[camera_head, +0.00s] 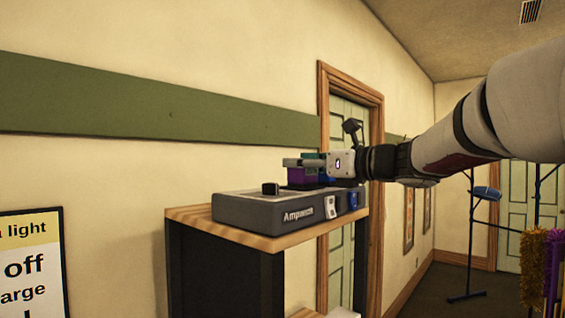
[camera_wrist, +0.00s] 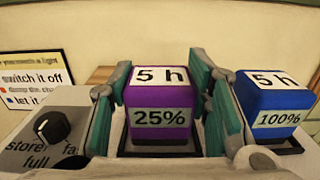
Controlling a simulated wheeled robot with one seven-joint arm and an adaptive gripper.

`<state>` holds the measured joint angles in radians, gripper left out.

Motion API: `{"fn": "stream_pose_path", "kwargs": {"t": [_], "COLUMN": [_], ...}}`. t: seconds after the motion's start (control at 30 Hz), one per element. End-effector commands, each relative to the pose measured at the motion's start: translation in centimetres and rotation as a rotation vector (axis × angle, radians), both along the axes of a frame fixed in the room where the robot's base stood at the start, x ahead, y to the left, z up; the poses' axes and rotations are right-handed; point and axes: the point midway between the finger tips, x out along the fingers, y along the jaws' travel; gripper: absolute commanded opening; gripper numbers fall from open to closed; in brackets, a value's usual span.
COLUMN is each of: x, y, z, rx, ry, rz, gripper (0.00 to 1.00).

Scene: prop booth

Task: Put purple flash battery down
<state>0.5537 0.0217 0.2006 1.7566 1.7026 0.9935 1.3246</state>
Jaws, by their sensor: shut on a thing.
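The purple flash battery (camera_wrist: 160,99) stands upright between the teal finger pads of my gripper (camera_head: 304,163) in the wrist view. Its labels read "5 h" and "25%". In the camera_head view the purple battery (camera_head: 299,177) shows just under the fingers, over the grey charger (camera_head: 262,211). A dark slot edge shows around its base in the wrist view; I cannot tell whether it is fully seated. My gripper is shut on it. A blue battery (camera_wrist: 275,101), labelled "5 h" and "100%", stands in a slot to its right, close to the right finger.
The charger's dial (camera_wrist: 52,126) is left of the purple battery. The charger sits on a wood-topped stand (camera_head: 190,215) by the wall. A sign (camera_head: 30,262) hangs at left. A door (camera_head: 350,115) and a blue-topped stand (camera_head: 486,193) are beyond.

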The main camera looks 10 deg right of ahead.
Motion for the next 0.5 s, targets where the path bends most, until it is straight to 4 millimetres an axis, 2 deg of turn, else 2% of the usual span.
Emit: {"fn": "stream_pose_path", "kwargs": {"t": [0.37, 0.4, 0.47, 0.5], "x": [-0.01, 0.0, -0.01, -0.01], "y": [0.02, 0.0, -0.01, -0.01], "z": [-0.31, -0.33, -0.33, -0.33], "rx": [0.0, -0.001, 0.0, 0.0], "ry": [-0.003, -0.002, -0.001, -0.001], "rz": [0.0, 0.0, 0.0, 0.0], "gripper": [0.04, 0.53, 0.64, 0.64]}}
